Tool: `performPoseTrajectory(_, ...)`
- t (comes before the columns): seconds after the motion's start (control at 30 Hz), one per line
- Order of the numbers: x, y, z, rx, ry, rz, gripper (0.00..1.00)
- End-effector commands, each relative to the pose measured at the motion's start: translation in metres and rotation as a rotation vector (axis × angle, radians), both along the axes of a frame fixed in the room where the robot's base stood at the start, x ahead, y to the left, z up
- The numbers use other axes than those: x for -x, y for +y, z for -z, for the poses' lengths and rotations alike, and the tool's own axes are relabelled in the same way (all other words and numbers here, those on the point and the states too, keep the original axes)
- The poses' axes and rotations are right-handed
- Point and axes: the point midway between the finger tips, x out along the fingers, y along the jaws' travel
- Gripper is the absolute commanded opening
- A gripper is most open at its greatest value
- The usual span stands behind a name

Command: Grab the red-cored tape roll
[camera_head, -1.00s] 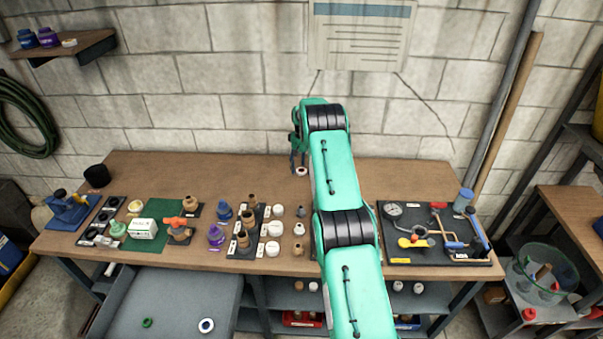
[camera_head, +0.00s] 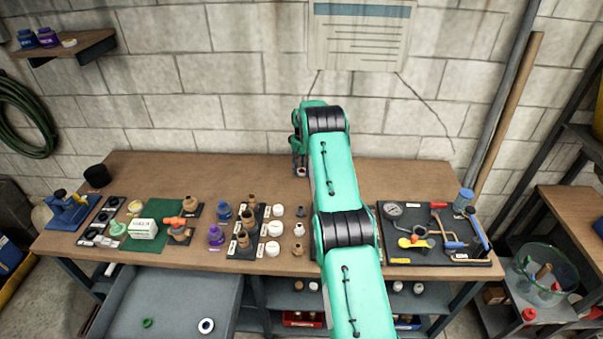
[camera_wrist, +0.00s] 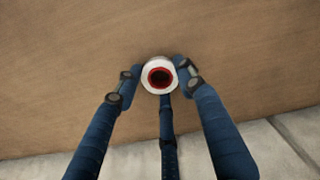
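The red-cored tape roll (camera_wrist: 148,86) is a small white ring with a red inner core and a dark centre hole. In the wrist view it sits against the brown bench top, between the blue fingers of my gripper (camera_wrist: 160,78). One fingertip is at its left, one at its right and one at its lower edge, all touching or nearly touching it. I cannot tell whether they grip it. In the head view my gripper (camera_head: 301,168) is low over the back of the bench, around the roll, which is partly hidden.
The workbench (camera_head: 240,180) is bare around the roll. Several fittings and white rolls (camera_head: 273,229) stand nearer its front edge. A black tool board (camera_head: 425,250) lies at the right. The block wall (camera_head: 200,100) rises close behind the bench.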

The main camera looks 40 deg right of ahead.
Motion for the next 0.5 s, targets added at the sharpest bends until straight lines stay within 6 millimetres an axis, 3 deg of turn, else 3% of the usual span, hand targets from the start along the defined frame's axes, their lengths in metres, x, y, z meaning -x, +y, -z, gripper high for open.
performPoseTrajectory(0.5,-0.0003,-0.0002,-0.0066,0.0,-0.001,0.0,0.27)
